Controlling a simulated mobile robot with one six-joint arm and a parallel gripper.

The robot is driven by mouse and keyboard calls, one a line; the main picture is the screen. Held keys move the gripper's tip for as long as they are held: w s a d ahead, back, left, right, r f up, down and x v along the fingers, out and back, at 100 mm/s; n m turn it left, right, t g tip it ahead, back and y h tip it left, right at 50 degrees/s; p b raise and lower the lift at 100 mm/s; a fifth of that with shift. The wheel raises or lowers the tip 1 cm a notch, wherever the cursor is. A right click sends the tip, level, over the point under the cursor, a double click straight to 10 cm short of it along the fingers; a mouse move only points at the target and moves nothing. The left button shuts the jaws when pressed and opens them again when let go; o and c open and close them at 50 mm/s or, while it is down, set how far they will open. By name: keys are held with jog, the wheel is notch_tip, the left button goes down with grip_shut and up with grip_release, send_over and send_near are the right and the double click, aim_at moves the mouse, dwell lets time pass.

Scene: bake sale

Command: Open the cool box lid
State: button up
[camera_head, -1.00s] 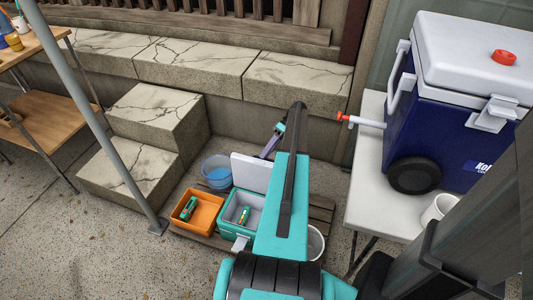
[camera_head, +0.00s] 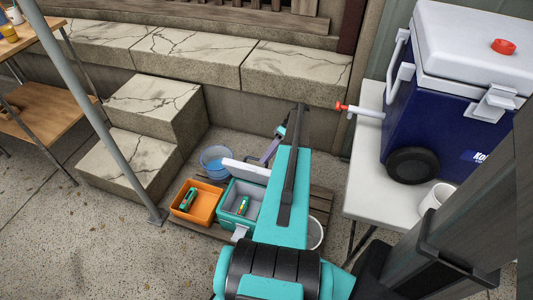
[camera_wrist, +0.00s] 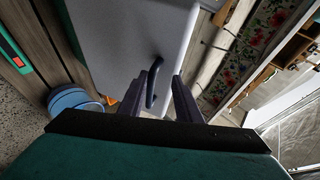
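The small teal cool box (camera_head: 240,232) stands on a wooden pallet. Its white lid (camera_head: 245,170) is raised at the back, and the grey interior shows with a small green and orange item inside. In the head view my gripper (camera_head: 264,158) is at the far side of the lid, partly hidden by my arm. In the wrist view the pale lid face (camera_wrist: 120,40) fills the upper middle, with a dark curved handle (camera_wrist: 153,82). The fingers of my gripper (camera_wrist: 158,95) are apart, one on each side of the handle. Contact cannot be told.
An orange tub (camera_head: 205,208) and a blue-tinted bowl (camera_head: 214,164) stand close beside the box. A white bucket (camera_head: 315,233) is on the right. A large blue cooler (camera_head: 440,130) sits on a white table (camera_head: 370,170). Stone steps (camera_head: 150,120) rise behind; a grey pole (camera_head: 100,125) stands left.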

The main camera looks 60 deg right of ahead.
aim_at(269, 170)
jog(key=shift+s+a+r, duration=0.2)
jog(key=shift+s+a, duration=0.85)
jog(key=shift+a, duration=0.3)
jog(key=shift+s+a+r, duration=0.15)
jog(key=shift+s+a, duration=0.85)
jog(key=shift+a, duration=0.3)
jog(key=shift+d, duration=0.1)
jog(key=shift+p+v, duration=0.8)
jog(key=shift+v, duration=0.55)
jog(key=d+f+p+v, duration=0.1)
jog(key=f+p+v, duration=0.1)
jog(key=p+v, duration=1)
jog(key=shift+d+r+p, duration=0.2)
jog(key=shift+d+p, duration=0.35)
jog(key=shift+d, duration=0.1)
jog(key=shift+c, duration=0.5)
